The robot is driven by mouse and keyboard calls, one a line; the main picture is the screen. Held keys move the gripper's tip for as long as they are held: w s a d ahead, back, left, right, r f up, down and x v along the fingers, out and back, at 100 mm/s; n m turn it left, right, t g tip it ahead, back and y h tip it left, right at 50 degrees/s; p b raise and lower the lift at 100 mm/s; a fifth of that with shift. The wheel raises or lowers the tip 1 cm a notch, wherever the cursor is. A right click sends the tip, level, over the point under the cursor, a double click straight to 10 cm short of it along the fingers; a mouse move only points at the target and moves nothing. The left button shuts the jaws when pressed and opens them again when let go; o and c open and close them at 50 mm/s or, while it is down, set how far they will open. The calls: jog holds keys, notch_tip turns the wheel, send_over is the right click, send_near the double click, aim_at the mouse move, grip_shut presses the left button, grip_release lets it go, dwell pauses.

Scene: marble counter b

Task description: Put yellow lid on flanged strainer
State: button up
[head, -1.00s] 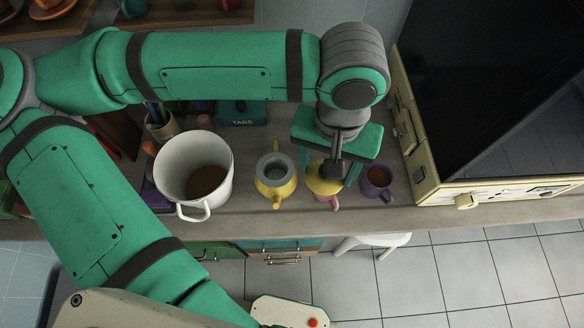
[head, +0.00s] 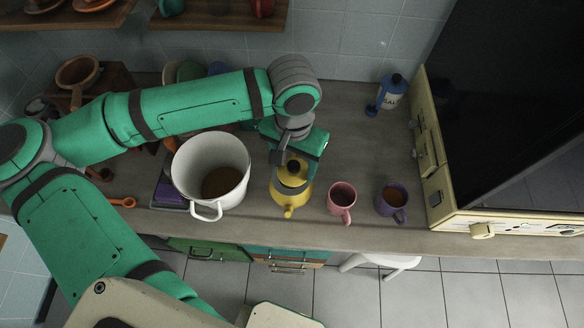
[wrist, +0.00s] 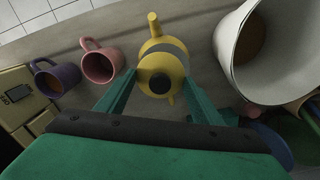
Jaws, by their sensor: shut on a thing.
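The yellow lid (head: 291,173) with a dark knob is held by my gripper (head: 292,160), which is shut on it. The lid also shows in the wrist view (wrist: 160,68), between the two green fingers (wrist: 160,85). It is over the yellow teapot (head: 290,199). The grey flanged strainer sits in the teapot's mouth, mostly hidden under the lid; a grey strip of its rim (wrist: 175,47) shows in the wrist view. I cannot tell whether the lid touches the strainer.
A large white pot (head: 209,165) with brown contents stands close left of the teapot. A pink mug (head: 342,197) and a purple mug (head: 391,203) stand to the right. A cream appliance (head: 450,215) borders the right side.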

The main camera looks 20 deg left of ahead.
aim_at(292, 171)
jog(key=shift+a+f, duration=0.15)
jog(key=shift+f, duration=0.1)
jog(key=shift+w+a+f, duration=0.1)
jog(key=shift+f, duration=0.8)
jog(key=shift+w+a+f, duration=0.1)
jog(key=shift+f, duration=0.8)
jog(key=o, duration=1)
jog(key=shift+o, duration=0.2)
notch_tip(292, 171, up, 12)
jog(key=shift+a+r, duration=0.1)
